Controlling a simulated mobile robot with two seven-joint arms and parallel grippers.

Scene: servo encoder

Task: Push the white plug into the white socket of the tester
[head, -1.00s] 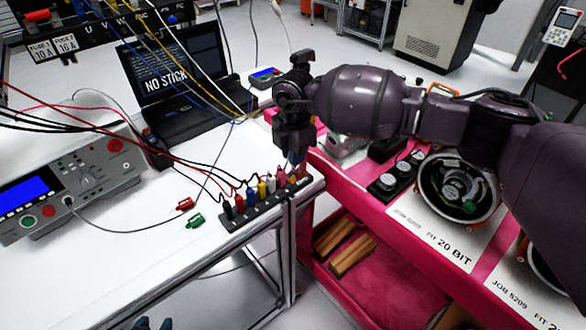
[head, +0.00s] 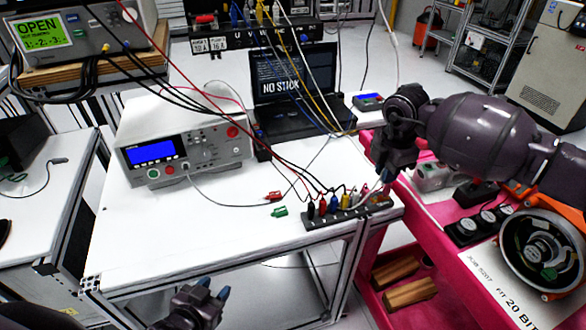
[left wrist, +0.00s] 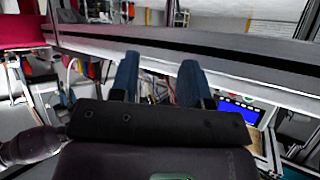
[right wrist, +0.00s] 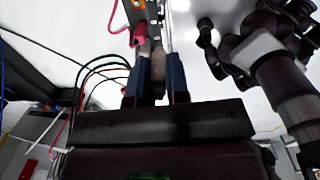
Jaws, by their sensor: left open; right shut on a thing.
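My right gripper (head: 384,180) is at the right end of a dark strip (head: 318,222) of coloured plugs on the white table. In the right wrist view its blue fingers are shut on a pale brownish plug-like piece (right wrist: 158,78), beside a pink plug (right wrist: 141,33). A small white plug (head: 354,197) seems to stand in the strip next to the yellow one (head: 345,201). My left gripper (head: 212,289) is open and empty, low in front of the table. A meter with a blue display (head: 187,150) stands on the table. I cannot make out a white socket.
A laptop (head: 285,105) and a box with sockets and hanging cables (head: 250,37) are behind. A device reading OPEN (head: 60,35) is at upper left. Loose red (head: 273,196) and green (head: 280,212) clips lie near the strip. The table's front left is clear.

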